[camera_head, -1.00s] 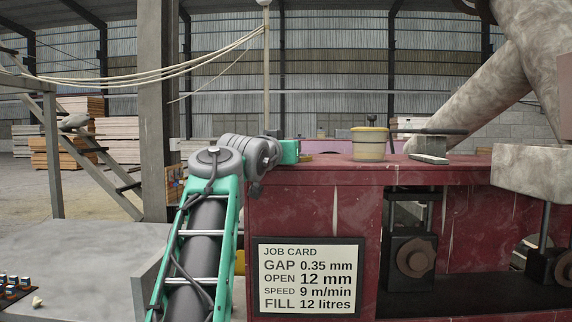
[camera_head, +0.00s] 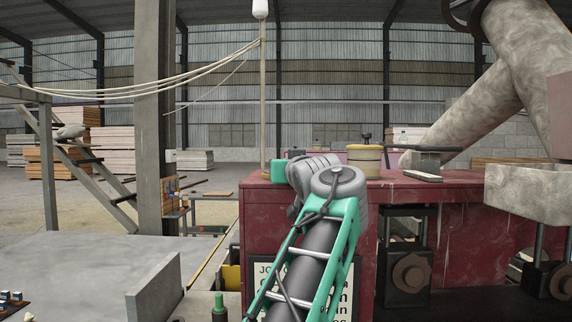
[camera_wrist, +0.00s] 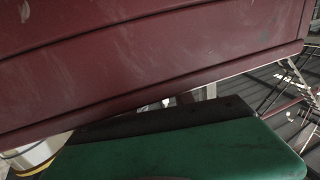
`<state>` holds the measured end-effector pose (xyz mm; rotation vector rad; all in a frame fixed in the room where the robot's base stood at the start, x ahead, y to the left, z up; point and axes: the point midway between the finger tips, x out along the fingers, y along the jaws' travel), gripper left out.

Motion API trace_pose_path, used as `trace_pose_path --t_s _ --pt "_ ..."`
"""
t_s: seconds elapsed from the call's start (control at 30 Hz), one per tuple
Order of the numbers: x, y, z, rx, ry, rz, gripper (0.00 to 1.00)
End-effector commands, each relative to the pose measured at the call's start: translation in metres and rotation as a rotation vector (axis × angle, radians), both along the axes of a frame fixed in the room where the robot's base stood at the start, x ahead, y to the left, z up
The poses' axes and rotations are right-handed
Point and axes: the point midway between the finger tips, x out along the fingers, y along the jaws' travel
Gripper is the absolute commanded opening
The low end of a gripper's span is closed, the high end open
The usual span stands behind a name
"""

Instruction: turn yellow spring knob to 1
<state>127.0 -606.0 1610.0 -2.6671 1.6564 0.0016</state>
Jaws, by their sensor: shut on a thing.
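My gripper (camera_head: 284,172) shows in the head view as a small green block at the top left end of the dark red machine; its jaws are hidden there behind my grey wrist. In the wrist view one green finger with a dark pad (camera_wrist: 180,122) runs along the bottom, beside the red machine panel. A white round piece with a yellow band (camera_wrist: 38,155), apparently the yellow spring knob, is at the lower left, partly cut off by the frame. My gripper is shut on it. The knob's pointer and numbers do not show.
The red machine (camera_head: 455,195) carries a cream pot (camera_head: 363,160) with a dark top. My arm covers much of the job card (camera_head: 264,272). A green-capped bottle (camera_head: 219,305) stands at the lower middle. A grey slab with an upright edge (camera_head: 158,292) is to the left.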

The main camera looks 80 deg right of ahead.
Motion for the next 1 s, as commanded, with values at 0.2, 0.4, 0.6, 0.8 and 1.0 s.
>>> trace_pose_path --t_s 0.2,0.4,0.6,0.8,1.0 --pt "0.000 0.001 0.002 -0.006 -0.001 0.000 0.00" --pt "0.000 0.001 0.002 -0.005 0.000 0.000 0.40" --pt "0.000 0.000 0.002 -0.004 0.000 0.000 0.52" --pt "-0.001 0.002 0.001 -0.004 0.000 0.000 0.52" --pt "-0.015 0.028 -0.002 -0.008 0.002 -0.005 0.52"
